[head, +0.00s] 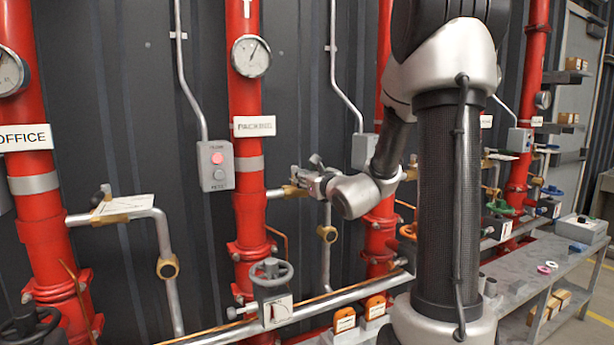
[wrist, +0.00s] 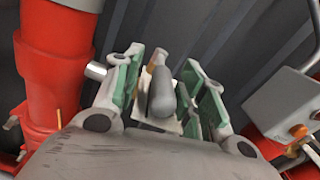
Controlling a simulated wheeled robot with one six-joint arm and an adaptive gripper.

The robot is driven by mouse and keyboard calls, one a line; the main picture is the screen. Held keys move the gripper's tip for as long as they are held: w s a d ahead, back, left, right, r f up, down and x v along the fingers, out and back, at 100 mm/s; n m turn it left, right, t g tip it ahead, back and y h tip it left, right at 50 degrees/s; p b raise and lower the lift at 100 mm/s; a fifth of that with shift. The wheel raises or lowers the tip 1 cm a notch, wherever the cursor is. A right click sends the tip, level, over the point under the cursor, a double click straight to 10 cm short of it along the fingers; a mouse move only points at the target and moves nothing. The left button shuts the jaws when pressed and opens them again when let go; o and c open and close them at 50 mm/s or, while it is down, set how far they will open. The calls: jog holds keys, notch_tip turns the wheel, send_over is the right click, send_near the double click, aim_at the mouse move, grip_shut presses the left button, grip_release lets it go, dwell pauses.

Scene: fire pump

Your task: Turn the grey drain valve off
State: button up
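In the wrist view a grey lever handle (wrist: 162,92) stands between the fingers of my gripper (wrist: 163,82). A brass part (wrist: 155,59) and a pale tag (wrist: 142,107) show behind it. The two green-padded fingers are apart, one on each side of the lever, and do not appear closed on it. In the head view my gripper (head: 312,183) is at the side pipe right of the red pipe labelled PACKING (head: 247,150). A brass fitting (head: 290,191) shows there; my gripper and arm hide most of this valve.
A grey handwheel valve (head: 271,272) sits on the horizontal pipe below. A grey button box (head: 216,166) hangs on the wall left of my gripper. Another drain valve with a pale tag (head: 122,205) is on the OFFICE pipe (head: 32,165). A grey bench (head: 545,262) stands at right.

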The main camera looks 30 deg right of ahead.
jog(key=s, duration=0.7)
jog(key=shift+s, duration=0.25)
jog(key=shift+a, duration=0.1)
